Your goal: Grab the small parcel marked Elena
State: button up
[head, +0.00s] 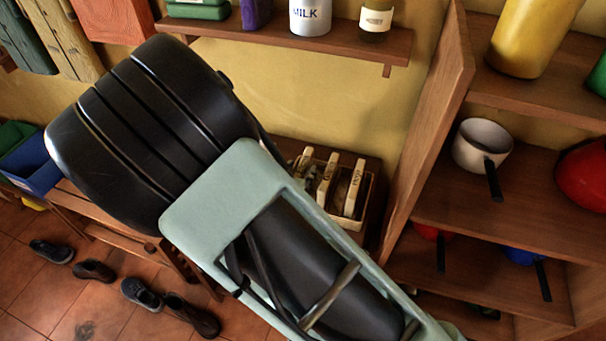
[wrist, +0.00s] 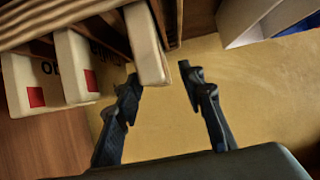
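Several small cream parcels stand in a wooden crate (head: 369,200) beside my arm in the head view. The right parcel (head: 354,188) and middle parcel (head: 327,181) carry dark writing too small to read. In the wrist view, a left parcel (wrist: 30,82) and a middle parcel (wrist: 76,66) show red squares and partly hidden letters. A third parcel (wrist: 146,42) reaches down toward the gap between my fingers, nearer the left finger. I cannot read Elena on any of them. My gripper (wrist: 159,74) is open, its fingers apart. My arm hides it in the head view.
A shelf unit (head: 440,130) with a white pot (head: 481,146) stands right of the crate. A wall shelf (head: 300,38) with a milk container (head: 310,16) hangs above. Shoes (head: 142,294) lie on the floor at left. Yellow wall (wrist: 250,90) fills the wrist view's right side.

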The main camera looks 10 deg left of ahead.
aim_at(306, 162)
jog(key=shift+x, duration=1.4)
grip_shut()
jog(key=shift+r, duration=0.1)
jog(key=shift+d+r, duration=0.1)
